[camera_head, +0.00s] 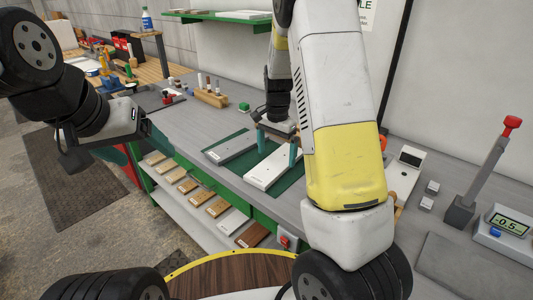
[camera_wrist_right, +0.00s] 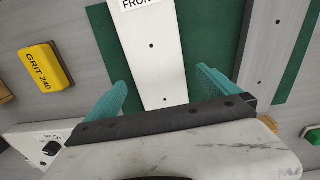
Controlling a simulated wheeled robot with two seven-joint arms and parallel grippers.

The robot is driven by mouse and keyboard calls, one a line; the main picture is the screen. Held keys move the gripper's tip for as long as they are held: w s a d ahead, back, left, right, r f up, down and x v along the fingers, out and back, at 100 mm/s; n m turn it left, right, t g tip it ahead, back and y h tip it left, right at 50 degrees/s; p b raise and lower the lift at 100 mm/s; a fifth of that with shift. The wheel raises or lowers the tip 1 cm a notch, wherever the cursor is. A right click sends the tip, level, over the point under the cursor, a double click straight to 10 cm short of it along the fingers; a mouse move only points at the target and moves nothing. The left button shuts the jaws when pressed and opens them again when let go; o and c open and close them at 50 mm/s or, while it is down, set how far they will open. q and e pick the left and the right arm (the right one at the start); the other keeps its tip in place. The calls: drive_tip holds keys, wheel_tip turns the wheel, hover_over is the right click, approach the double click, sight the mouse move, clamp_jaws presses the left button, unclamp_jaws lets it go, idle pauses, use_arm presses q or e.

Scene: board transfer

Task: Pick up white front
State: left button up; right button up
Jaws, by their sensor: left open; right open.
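The white front (camera_head: 272,167) is a long white board lying flat on a green mat (camera_head: 293,187) on the grey bench. In the right wrist view the white front (camera_wrist_right: 152,50) carries a label reading "FRON", cut off by the frame edge. My right gripper (camera_head: 277,148) is open over the board, with one teal finger on each side of it. In the wrist view the right gripper (camera_wrist_right: 160,90) shows gaps between both fingers and the board; I cannot tell the exact height. My left gripper (camera_head: 142,138) is open and empty, left of the bench.
A grey board (camera_head: 230,147) lies beside the white front on the mat. A yellow "GRIT 240" block (camera_wrist_right: 47,66) lies nearby. A lower shelf (camera_head: 165,192) holds several sample boards. A lever press (camera_head: 475,190) and a display device (camera_head: 505,226) stand at the right.

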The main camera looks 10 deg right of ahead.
wheel_tip(320, 180, down, 2)
drive_tip(key=shift+f, duration=0.25)
drive_tip(key=c, duration=1.7)
drive_tip(key=shift+r, duration=0.1)
drive_tip(key=shift+r, duration=0.45)
drive_tip(key=r, duration=0.1)
drive_tip(key=s+r, duration=0.1)
drive_tip(key=shift+r, duration=0.35)
drive_tip(key=s, duration=0.5)
drive_tip(key=s+d, duration=0.1)
drive_tip(key=s, duration=0.4)
drive_tip(key=s+d+r, duration=0.1)
drive_tip(key=s, duration=0.4)
drive_tip(key=shift+r, duration=0.1)
